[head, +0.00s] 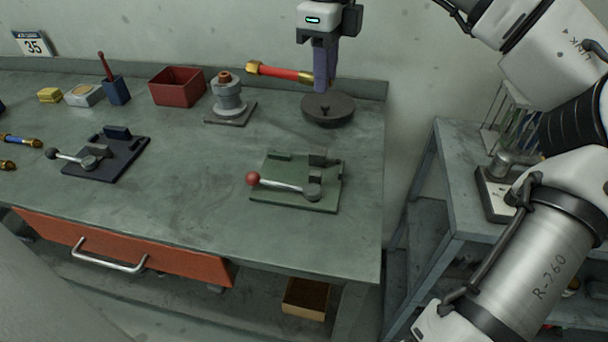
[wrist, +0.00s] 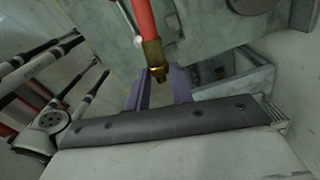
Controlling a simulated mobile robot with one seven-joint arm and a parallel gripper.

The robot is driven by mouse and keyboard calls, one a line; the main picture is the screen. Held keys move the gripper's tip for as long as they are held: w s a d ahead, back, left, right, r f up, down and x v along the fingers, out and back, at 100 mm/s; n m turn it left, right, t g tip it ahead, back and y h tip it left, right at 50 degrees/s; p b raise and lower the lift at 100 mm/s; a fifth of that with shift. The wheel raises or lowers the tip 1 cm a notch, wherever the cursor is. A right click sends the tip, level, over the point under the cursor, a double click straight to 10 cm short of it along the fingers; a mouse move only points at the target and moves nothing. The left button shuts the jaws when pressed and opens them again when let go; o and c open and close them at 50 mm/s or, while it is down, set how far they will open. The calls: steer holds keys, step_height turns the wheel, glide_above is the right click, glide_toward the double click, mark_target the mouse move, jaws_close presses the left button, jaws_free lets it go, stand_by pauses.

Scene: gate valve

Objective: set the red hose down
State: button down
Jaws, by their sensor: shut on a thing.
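The red hose (head: 285,73) has brass end fittings and is held roughly level above the back of the workbench.
A grey valve body (head: 228,97) stands left of the disc. A green plate with a red-knobbed lever (head: 295,182) lies in front. A red bin (head: 177,86) and a dark lever plate (head: 105,155) are further left. The bench middle (head: 190,165) is clear.

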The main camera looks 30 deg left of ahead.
mark_target(332, 173)
steer(key=f, duration=0.6)
steer(key=w+d+f+n, duration=0.1)
steer(key=f, duration=0.6)
steer(key=f+n, duration=0.1)
steer(key=f, duration=0.6)
steer(key=shift+w+d, duration=0.35)
steer(key=shift+d, duration=0.05)
steer(key=c, duration=1.2)
jaws_free()
steer(key=shift+r, duration=0.1)
steer(key=shift+p, duration=0.3)
step_height(332, 173, up, 12)
steer(key=shift+r+b, duration=0.15)
steer(key=shift+b, duration=0.25)
